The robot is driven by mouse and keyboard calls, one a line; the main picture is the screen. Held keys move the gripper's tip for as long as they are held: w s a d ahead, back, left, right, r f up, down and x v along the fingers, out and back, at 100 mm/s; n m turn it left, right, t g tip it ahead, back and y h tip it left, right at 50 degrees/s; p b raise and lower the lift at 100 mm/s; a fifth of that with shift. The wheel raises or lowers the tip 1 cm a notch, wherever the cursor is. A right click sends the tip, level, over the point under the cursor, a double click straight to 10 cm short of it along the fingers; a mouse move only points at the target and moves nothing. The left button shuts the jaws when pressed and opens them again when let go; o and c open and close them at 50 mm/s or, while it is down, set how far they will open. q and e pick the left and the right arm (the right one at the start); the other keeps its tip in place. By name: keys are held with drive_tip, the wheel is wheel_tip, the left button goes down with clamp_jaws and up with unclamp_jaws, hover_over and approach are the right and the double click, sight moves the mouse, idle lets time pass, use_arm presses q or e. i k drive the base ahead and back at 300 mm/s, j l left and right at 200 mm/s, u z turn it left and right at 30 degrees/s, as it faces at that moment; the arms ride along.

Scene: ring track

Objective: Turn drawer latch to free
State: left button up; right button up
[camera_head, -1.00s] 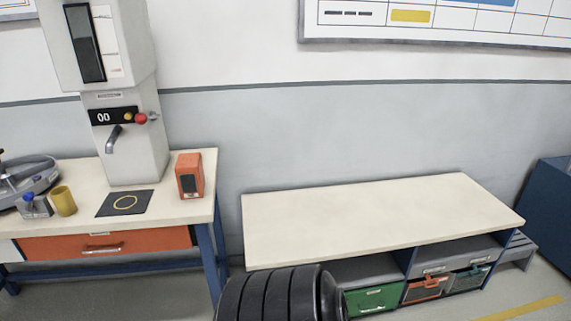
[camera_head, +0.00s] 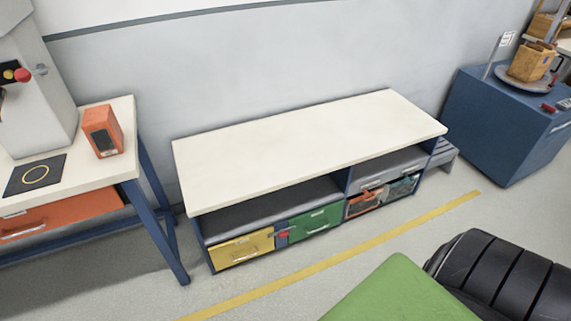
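A low bench with a cream top (camera_head: 300,145) stands against the wall in the head view. Under it, from left to right, are a yellow drawer (camera_head: 240,251), a green drawer (camera_head: 316,222) and a grey drawer front (camera_head: 374,182) above bins. A small red latch-like part (camera_head: 284,234) sits between the yellow and green drawers; its exact turn is too small to tell. An orange drawer (camera_head: 62,213) is under the left table, with no latch clearly visible. Neither of my grippers is in view.
The left table (camera_head: 122,165) carries an orange box (camera_head: 102,131) and a black mat (camera_head: 35,174). A blue cabinet (camera_head: 500,120) stands at the right. A yellow line (camera_head: 330,262) crosses clear floor before the bench. Near green and black ribbed shapes block the lower right; I cannot tell what they are.

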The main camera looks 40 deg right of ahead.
sight(283, 233)
drive_tip(key=z, duration=1.15)
